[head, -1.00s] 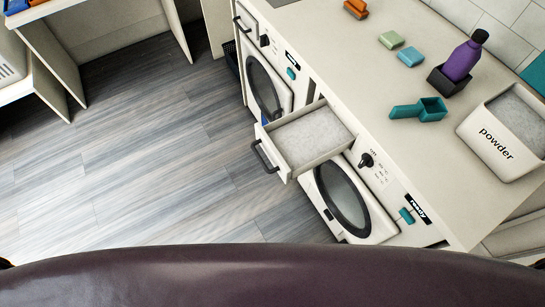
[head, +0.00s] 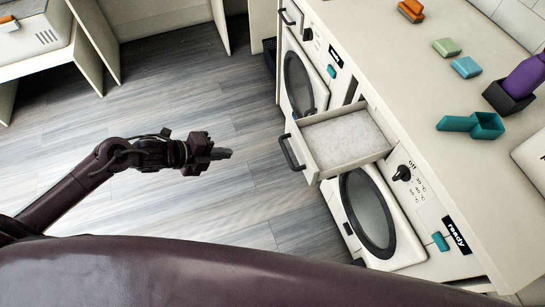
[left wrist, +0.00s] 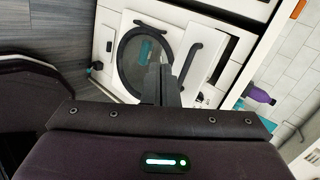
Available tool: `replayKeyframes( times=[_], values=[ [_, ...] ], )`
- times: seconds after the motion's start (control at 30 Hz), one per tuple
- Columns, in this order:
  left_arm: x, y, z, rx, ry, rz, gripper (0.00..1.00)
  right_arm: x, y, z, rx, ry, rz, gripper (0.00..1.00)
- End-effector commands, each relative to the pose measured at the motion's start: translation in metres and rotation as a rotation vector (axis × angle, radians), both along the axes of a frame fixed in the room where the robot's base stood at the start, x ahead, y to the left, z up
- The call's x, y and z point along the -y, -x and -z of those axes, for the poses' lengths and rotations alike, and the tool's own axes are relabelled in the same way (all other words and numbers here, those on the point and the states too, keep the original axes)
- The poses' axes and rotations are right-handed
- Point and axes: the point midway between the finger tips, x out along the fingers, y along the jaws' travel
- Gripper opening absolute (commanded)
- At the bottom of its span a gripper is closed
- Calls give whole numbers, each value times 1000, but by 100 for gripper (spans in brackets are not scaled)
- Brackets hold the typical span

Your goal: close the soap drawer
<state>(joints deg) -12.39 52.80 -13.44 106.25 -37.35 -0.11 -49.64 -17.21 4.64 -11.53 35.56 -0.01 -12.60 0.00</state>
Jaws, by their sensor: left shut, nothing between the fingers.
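The soap drawer (head: 312,165) of the nearer washing machine (head: 432,195) is pulled out, with pale grey powder (head: 345,138) in it. Its dark bar handle (head: 291,152) faces left in the head view. My left gripper (head: 226,154) is shut and empty, to the left of the handle and apart from it. In the left wrist view, my left fingers (left wrist: 163,84) point toward the machine's round door (left wrist: 140,58), and the drawer with its handle (left wrist: 190,62) shows to their right. My right gripper is not in view.
A second washing machine (head: 310,70) with a shut drawer stands beyond. On the counter (head: 410,70) are a teal scoop (head: 486,124), green and blue soap bars, an orange item and a purple bottle (head: 525,78) in a dark holder. The floor (head: 250,200) around my left gripper is clear.

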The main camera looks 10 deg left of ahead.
Motion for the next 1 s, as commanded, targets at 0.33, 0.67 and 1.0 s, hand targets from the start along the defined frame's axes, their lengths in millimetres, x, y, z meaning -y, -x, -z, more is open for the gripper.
replayKeyframes(
  times=[0.33, 0.67, 1.0],
  values=[
    [34, 17, -19, 89, -60, 207, 0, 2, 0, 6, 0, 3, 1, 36],
    [82, -10, 19, 87, -56, 205, 0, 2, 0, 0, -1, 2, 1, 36],
    [122, -34, 25, 87, -59, 204, 0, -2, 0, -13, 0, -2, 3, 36]
  ],
)
